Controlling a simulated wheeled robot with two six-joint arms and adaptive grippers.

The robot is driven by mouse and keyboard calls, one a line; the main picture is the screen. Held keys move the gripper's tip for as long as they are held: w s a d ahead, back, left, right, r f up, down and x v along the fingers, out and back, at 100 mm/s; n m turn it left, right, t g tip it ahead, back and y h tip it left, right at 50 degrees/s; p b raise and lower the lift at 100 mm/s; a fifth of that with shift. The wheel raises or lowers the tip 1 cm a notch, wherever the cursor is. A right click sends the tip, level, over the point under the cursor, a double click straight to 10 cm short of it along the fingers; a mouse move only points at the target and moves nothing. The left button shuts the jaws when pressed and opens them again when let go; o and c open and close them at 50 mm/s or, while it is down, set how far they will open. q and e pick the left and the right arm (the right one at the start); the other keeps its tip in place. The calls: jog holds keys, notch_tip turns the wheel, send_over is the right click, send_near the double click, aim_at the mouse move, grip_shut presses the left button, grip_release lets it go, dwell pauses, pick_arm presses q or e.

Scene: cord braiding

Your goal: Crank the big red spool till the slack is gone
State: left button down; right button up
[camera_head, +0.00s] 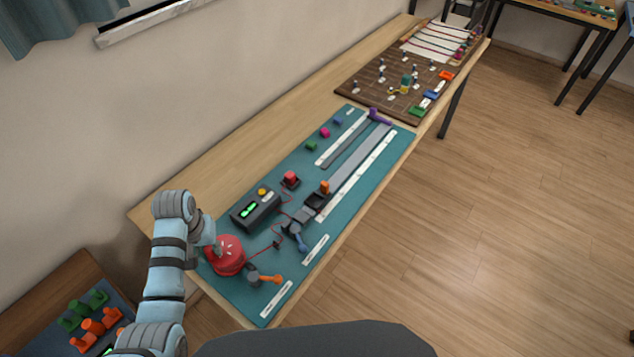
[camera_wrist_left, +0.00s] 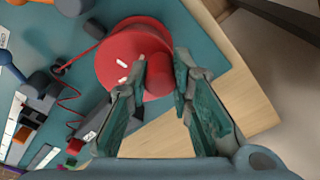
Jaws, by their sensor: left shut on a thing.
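The big red spool (camera_head: 228,262) sits at the near left end of the teal mat (camera_head: 300,190). In the left wrist view the spool (camera_wrist_left: 118,62) is a wide red disc with white marks and an upright red knob (camera_wrist_left: 158,75) near its edge. My left gripper (camera_head: 213,246) is over the spool; in the left wrist view its fingers (camera_wrist_left: 160,72) are shut on the knob. A thin red cord (camera_head: 263,250) runs fairly straight from the spool to a small dark guide (camera_head: 278,243). Beyond the guide the cord (camera_wrist_left: 68,98) bends loosely. My right gripper is out of view.
A dark box with green displays (camera_head: 256,209) and a red button (camera_head: 290,179) stand behind the spool. An orange-handled lever (camera_head: 265,279) and a blue-knobbed lever (camera_head: 298,241) stand close by. A brown pegboard (camera_head: 385,85) lies farther along the table.

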pick_arm(q)
jog(key=shift+w+a, duration=0.25)
jog(key=shift+w, duration=0.95)
